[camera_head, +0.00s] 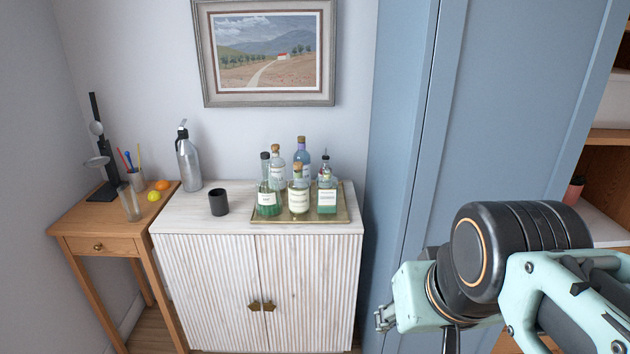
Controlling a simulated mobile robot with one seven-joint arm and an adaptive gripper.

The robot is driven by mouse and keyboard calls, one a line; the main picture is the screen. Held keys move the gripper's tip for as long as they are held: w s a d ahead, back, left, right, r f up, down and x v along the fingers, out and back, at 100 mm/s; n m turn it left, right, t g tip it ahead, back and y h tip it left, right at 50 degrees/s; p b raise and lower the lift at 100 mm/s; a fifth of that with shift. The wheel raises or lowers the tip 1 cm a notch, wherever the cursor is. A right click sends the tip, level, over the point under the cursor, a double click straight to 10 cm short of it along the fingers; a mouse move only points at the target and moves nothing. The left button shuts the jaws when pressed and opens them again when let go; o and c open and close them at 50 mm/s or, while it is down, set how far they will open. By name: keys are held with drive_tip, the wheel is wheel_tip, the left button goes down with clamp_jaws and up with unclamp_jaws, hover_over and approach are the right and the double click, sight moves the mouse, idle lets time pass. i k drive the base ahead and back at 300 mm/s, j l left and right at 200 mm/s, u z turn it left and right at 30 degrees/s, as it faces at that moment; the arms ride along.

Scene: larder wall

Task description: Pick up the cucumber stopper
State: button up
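Several stoppered bottles stand on a brass-coloured tray (258,221) on the white cabinet. The front left bottle (267,208) holds green liquid and has a dark stopper (265,156). The front middle bottle (298,202) has a cork-coloured stopper (297,168). The front right bottle (326,200) has green at its base and a small dark top (325,158). Behind are a clear bottle (276,160) and a bluish one (302,158), both with brownish stoppers. The labels are too small to read, so I cannot tell which stopper is the cucumber one. My gripper (383,318) shows partly at lower right, away from the bottles; its opening is unclear.
A dark cup (219,202) and a silver bottle (188,160) stand on the white cabinet (200,220), left of the tray. A tall blue cabinet (490,110) stands close on the right.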

sight(327, 167)
drive_tip(key=i+j, duration=0.25)
drive_tip(key=i, duration=0.25)
drive_tip(key=i+j, duration=0.25)
drive_tip(key=i, duration=0.2)
